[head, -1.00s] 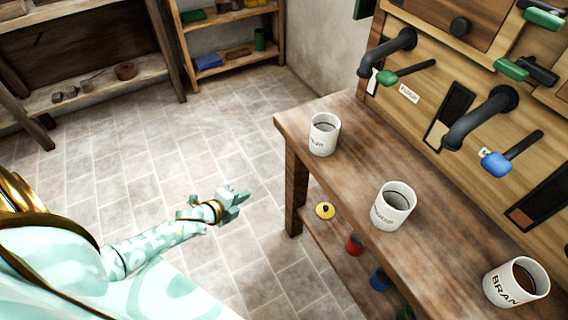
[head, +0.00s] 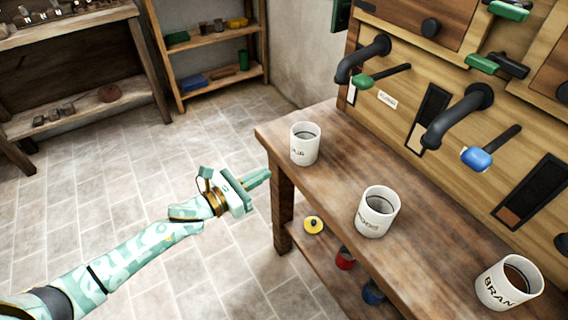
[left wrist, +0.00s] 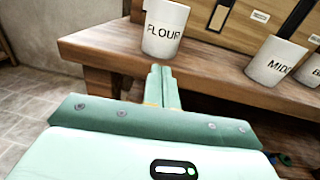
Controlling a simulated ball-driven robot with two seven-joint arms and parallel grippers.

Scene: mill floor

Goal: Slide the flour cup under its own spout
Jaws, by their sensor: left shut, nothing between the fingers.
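The white flour cup (head: 305,147) stands upright at the left end of the wooden bench, apart from the spouts. In the left wrist view, the cup (left wrist: 164,30) shows the word FLOUR. A dark curved spout (head: 363,60) with a green-handled lever (head: 381,75) juts from the panel, up and right of the cup. A small label, blurred now, sits beside it. My left gripper (head: 262,178) is shut and empty, left of the bench end and short of the cup. Its fingers (left wrist: 163,75) point toward the cup in the wrist view. My right gripper is out of view.
A middle cup (head: 377,212), lettered MID-something, and a BRAN cup (head: 509,284) stand farther right on the bench (head: 335,178). A second spout (head: 455,115) has a blue-handled lever (head: 490,150). Coloured items lie on the shelf below. The floor left of the bench is clear.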

